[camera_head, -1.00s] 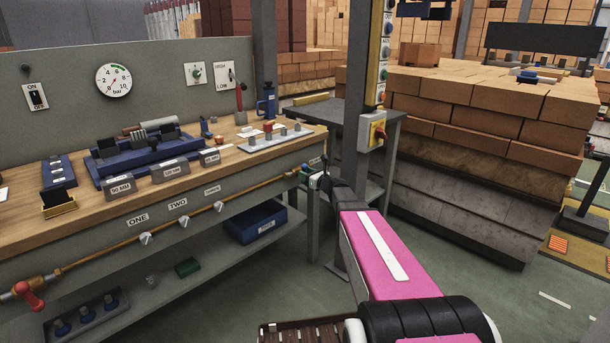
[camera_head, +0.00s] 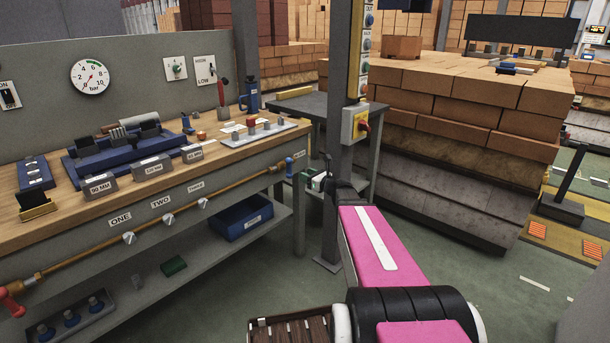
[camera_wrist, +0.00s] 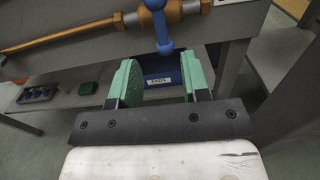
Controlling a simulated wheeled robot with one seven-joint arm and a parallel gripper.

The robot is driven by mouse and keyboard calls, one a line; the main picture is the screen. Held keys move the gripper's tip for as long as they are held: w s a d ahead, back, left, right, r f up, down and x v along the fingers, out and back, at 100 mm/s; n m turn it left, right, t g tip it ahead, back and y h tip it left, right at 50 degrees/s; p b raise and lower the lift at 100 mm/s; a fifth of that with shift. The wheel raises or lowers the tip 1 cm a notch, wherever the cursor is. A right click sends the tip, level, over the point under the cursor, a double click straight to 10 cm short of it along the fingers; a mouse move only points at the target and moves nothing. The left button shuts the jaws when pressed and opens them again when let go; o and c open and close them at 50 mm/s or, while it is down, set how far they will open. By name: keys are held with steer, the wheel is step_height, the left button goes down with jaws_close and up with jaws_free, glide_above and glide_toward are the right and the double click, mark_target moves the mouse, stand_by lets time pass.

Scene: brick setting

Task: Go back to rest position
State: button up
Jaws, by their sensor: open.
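My gripper (camera_head: 318,181) is beside the right end of the workbench, held out on my pink arm. It also shows in the wrist view (camera_wrist: 160,80), with its two green-padded fingers apart and nothing held between them. A blue valve handle (camera_head: 289,166) on the brass pipe is just left of my gripper, with a small gap between them. In the wrist view the blue handle (camera_wrist: 159,28) hangs down ahead of the fingers, above the opening between them.
The workbench (camera_head: 120,225) fills the left, with a blue bin (camera_head: 240,219) on its lower shelf. A grey post with a yellow switch box (camera_head: 355,122) stands close behind my gripper. A brick stack (camera_head: 455,105) is at the right. Green floor is free at the lower right.

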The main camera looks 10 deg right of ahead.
steer(key=s+a+f+n+g+h, duration=0.1)
steer(key=s+a+f+n+g, duration=0.4)
steer(key=s+n, duration=0.25)
steer(key=s+a+f+n+g+h, duration=0.1)
steer(key=s+a+f+n+g, duration=0.4)
steer(key=n, duration=0.3)
steer(key=s+d+f+n+g+h, duration=0.2)
steer(key=s+n+h, duration=0.2)
steer(key=s+n, duration=0.2)
steer(key=s+d+f+n+g+h, duration=0.2)
steer(key=s+d+n+h, duration=0.1)
steer(key=s+n, duration=0.4)
steer(key=shift+s+d+f+g+h, duration=0.3)
steer(key=shift+s+d+f+h, duration=0.1)
steer(key=shift+s+h, duration=0.45)
steer(key=shift+a+n, duration=0.1)
steer(key=shift+n, duration=0.15)
